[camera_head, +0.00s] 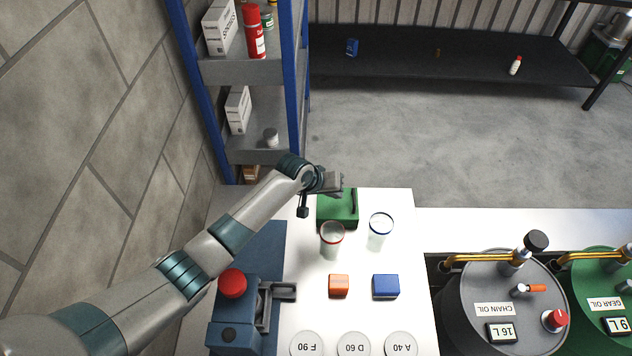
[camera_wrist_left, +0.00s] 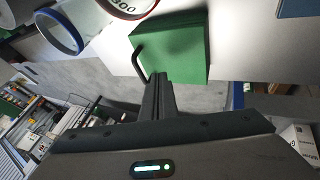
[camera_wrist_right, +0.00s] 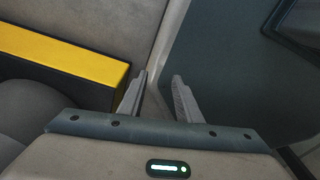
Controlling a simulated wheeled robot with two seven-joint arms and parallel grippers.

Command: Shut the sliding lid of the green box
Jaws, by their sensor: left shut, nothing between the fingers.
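The green box (camera_head: 337,220) stands at the far end of the white table, and its black handle (camera_head: 353,203) is on the right side in the head view. The left wrist view shows the box (camera_wrist_left: 185,50) close up, with the handle (camera_wrist_left: 138,62) at its left edge. I cannot tell how far the lid is open. My left gripper (camera_head: 340,183) is shut and empty at the box's far edge. Its fingertips (camera_wrist_left: 158,82) are close beside the handle; contact is unclear. My right gripper (camera_wrist_right: 158,90) is open and empty, outside the head view.
A red-rimmed glass (camera_head: 332,242) and a blue-rimmed glass (camera_head: 380,230) stand just in front of the box. An orange block (camera_head: 339,286) and a blue block (camera_head: 386,287) lie nearer. A blue device with a red knob (camera_head: 232,283) stands at left; a shelf rack (camera_head: 240,70) is behind.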

